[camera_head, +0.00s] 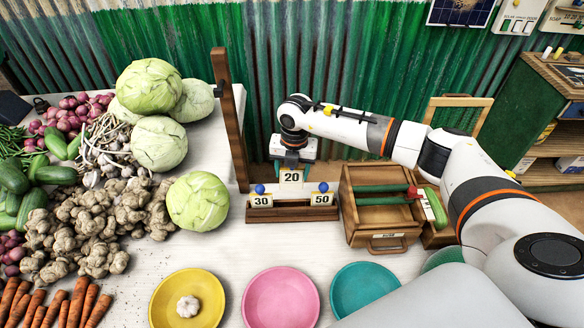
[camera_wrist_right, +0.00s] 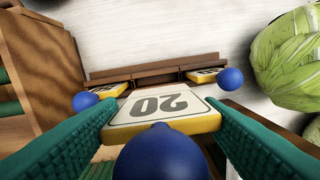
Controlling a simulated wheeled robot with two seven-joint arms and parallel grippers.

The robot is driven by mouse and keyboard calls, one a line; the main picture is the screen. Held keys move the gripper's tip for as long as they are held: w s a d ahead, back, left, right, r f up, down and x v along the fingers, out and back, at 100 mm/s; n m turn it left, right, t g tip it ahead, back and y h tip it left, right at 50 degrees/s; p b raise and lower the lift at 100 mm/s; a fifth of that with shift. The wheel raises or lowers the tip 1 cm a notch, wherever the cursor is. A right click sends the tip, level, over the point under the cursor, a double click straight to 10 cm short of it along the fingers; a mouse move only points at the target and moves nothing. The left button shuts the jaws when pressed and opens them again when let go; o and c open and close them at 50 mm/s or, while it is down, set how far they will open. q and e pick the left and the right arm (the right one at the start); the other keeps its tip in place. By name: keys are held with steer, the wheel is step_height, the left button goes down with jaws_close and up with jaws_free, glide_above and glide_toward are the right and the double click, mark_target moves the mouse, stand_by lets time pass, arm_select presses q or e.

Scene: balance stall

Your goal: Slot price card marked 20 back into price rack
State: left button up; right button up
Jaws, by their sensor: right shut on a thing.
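The price card marked 20 (camera_head: 291,177) is a white card with a yellow edge and a blue knob. My right gripper (camera_head: 292,165) is shut on it and holds it above the middle of the wooden price rack (camera_head: 292,213). In the right wrist view the card (camera_wrist_right: 160,108) sits between the green finger pads, its blue knob (camera_wrist_right: 165,152) close to the camera. The rack (camera_wrist_right: 155,72) lies beyond it. Card 30 (camera_head: 261,200) stands in the rack at the left and card 50 (camera_head: 322,199) at the right. My left gripper is not in view.
A wooden crate (camera_head: 387,239) stands right of the rack, with green and red things in it. A wooden post (camera_head: 232,120) and cabbages (camera_head: 198,201) are at the left. Yellow (camera_head: 187,298), pink (camera_head: 281,297) and teal (camera_head: 366,288) bowls lie in front.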

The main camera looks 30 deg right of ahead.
mark_target(292, 189)
steer(key=shift+f+b, duration=2.05)
steer(key=shift+f, duration=0.85)
steer(key=shift+f, duration=0.1)
steer(key=shift+f+b, duration=1.05)
steer(key=shift+f, duration=0.35)
steer(key=shift+r, duration=0.1)
